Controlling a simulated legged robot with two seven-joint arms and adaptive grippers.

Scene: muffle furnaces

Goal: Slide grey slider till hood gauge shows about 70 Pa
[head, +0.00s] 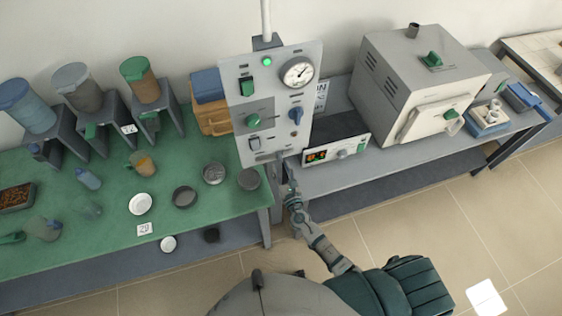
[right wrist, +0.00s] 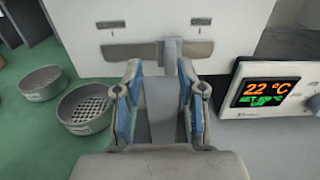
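The white control panel (head: 275,105) stands between the green bench and the grey bench. Its round hood gauge (head: 297,73) is at the upper right; the reading is too small to tell. The grey slider (head: 268,157) is low on the panel. In the right wrist view the slider shows as a horizontal grey bar with an upright grey knob (right wrist: 173,50). My right gripper (head: 288,168) is at the panel's lower edge. In the right wrist view its blue-padded fingers (right wrist: 159,70) are apart, with the knob just beyond and between their tips; contact cannot be told. My left gripper is not in view.
A furnace controller (head: 336,152) reading 22 °C stands right of the panel, close to the right gripper. Round sieves (head: 249,179) sit on the green bench (head: 110,235) left of the gripper. Floor in front is open.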

